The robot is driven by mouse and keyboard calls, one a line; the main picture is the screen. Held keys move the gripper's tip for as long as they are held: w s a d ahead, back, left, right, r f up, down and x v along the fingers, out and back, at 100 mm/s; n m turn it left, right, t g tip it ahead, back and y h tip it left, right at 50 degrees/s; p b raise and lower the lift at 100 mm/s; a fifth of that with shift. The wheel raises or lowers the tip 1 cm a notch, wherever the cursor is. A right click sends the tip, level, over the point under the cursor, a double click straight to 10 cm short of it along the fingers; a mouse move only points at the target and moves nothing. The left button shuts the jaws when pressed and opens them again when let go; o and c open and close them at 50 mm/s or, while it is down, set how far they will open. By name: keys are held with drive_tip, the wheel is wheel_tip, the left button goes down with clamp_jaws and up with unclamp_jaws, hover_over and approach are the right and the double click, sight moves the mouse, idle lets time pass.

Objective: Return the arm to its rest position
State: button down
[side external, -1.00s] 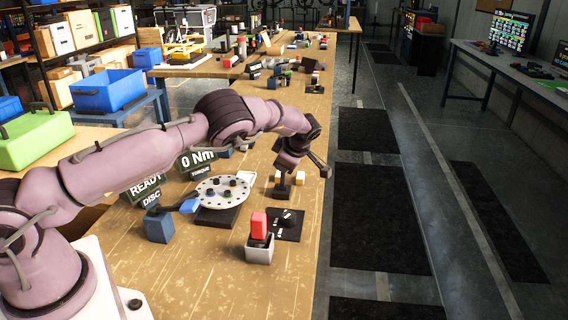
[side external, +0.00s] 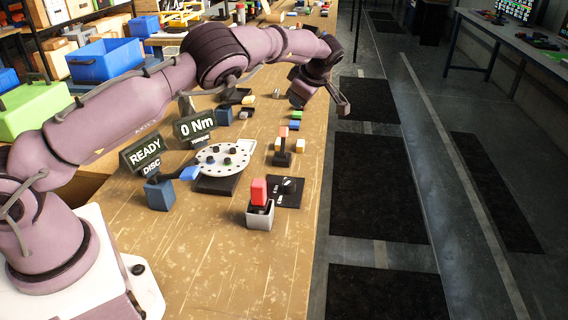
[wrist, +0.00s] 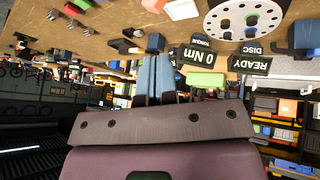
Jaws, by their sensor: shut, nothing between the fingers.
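My gripper (side external: 297,101) hangs in the air over the far part of the wooden bench, near its right edge, in the side external view. It is apart from the objects below. In the wrist view its two blue-grey fingers (wrist: 155,62) lie close together, shut with nothing between them. My arm stretches from the lower left across the bench, with the wrist bent downward.
A white disc with holes (side external: 222,159) stands on the bench beside the READY sign (side external: 146,153) and the 0 Nm sign (side external: 195,126). A red block (side external: 259,191) sits in a grey holder. A dark post (side external: 283,151) stands among small blocks. Floor lies to the right.

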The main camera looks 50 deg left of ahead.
drive_tip(key=s+d+r+m+t+h, duration=0.2)
drive_tip(key=s+d+r+m, duration=0.2)
drive_tip(key=s+m, duration=0.3)
drive_tip(key=s+d+r+m+t+h, duration=0.1)
drive_tip(key=s+d+r+m, duration=0.4)
drive_tip(key=s, duration=1.2)
drive_tip(key=s+d+r+m+t+h, duration=0.2)
drive_tip(key=s+d+r+m, duration=0.3)
drive_tip(key=s+m, duration=0.6)
drive_tip(key=shift+s+d+r+t+h, duration=0.15)
drive_tip(key=shift+s+r+t+h, duration=0.15)
drive_tip(key=shift+s+r+h, duration=0.6)
